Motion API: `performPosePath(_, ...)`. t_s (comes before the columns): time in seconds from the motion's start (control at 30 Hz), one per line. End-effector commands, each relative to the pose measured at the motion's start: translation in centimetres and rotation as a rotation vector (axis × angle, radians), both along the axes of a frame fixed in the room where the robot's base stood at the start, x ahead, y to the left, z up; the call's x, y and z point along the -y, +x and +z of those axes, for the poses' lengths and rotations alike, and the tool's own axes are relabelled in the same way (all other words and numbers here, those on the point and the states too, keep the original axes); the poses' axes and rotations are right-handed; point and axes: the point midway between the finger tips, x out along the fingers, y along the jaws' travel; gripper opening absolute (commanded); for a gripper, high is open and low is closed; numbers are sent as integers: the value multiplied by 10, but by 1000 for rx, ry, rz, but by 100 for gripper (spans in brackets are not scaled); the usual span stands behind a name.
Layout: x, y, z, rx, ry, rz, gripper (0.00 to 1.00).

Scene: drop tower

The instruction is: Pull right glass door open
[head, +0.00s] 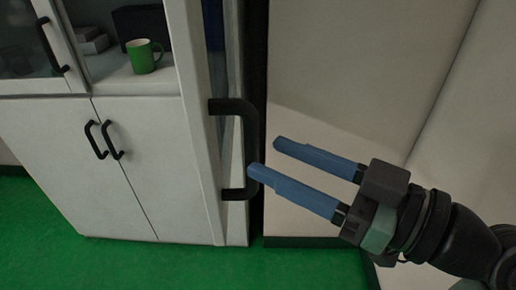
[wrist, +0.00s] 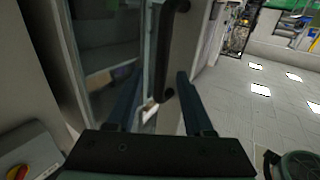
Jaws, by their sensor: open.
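The right glass door (head: 217,151) stands swung out from the white cabinet and shows nearly edge-on in the head view. Its black bar handle (head: 251,140) is upright on the door's frame. My gripper (head: 262,155) is open, with two blue fingers reaching in from the right at the handle. The lower fingertip overlaps the handle's lower part in the picture; contact cannot be told. In the wrist view the handle (wrist: 165,50) lies between the two fingers, and the door's glass (wrist: 105,35) is to its left.
The left glass door (head: 25,50) looks closed. A green mug (head: 144,56) and dark boxes stand on the shelf behind the open right side. Lower white doors (head: 60,165) with two black handles are below. The green floor (head: 200,270) is clear in front.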

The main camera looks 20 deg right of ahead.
Motion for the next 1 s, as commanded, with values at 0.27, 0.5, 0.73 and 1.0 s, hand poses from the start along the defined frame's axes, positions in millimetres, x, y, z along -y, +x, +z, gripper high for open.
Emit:
performPosePath(0.27,35,-50,0,1,0,-5,52)
performPosePath(0.5,48,-70,0,1,1,-1,52)
performPosePath(0.73,49,-72,0,0,0,0,52)
performPosePath(1.0,49,-71,0,0,0,0,52)
